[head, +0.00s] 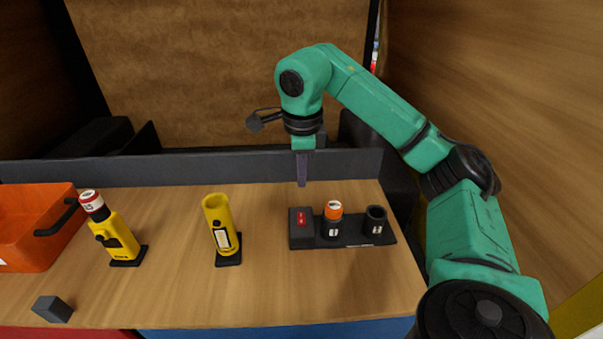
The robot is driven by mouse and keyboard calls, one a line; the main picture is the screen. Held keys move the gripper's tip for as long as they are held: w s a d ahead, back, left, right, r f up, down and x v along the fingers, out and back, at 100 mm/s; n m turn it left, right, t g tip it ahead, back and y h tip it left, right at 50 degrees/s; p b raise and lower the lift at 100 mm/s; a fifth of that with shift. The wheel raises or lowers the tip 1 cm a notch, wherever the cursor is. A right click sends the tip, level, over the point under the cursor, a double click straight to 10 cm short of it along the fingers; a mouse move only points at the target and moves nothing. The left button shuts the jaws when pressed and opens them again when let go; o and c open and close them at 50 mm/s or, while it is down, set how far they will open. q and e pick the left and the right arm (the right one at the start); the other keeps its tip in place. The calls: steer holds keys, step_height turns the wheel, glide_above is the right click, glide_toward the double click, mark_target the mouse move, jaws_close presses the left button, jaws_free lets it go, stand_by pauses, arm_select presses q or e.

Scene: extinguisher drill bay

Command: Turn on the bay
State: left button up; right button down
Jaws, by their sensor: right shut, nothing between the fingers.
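My right gripper (302,183) is shut and empty, pointing down above the back of the wooden table, over the left end of a black base (354,244). The base has a raised block with a red switch or label (301,217) at its left; I cannot tell whether it is on. Beside that block are two black round holders. The nearer-to-middle holder (332,228) has an orange-topped piece (333,209) in it. The right holder (375,218) looks empty. The fingertips are apart from the block. My left gripper is not in view.
A yellow holder (110,238) with a red-and-white-topped piece (93,203) and an empty yellow tube holder (216,216) stand on the table (270,290). An orange crate (50,250) is at the left, a dark cube (52,309) at the front. A dark ledge (230,167) runs along the back.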

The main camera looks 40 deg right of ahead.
steer(key=shift+s+r, duration=0.2)
steer(key=shift+r, duration=0.05)
steer(key=shift+w+d+r+b, duration=0.15)
steer(key=shift+w+d+b, duration=0.15)
steer(key=shift+w+d, duration=0.3)
steer(key=shift+a, duration=0.1)
steer(key=b, duration=0.4)
glide_toward(302, 214)
steer(key=f, duration=0.2)
steer(key=f+p, duration=0.1)
steer(key=f, duration=0.3)
steer(key=shift+w+d, duration=0.3)
steer(key=shift+w+f, duration=0.1)
steer(key=shift+f, duration=0.3)
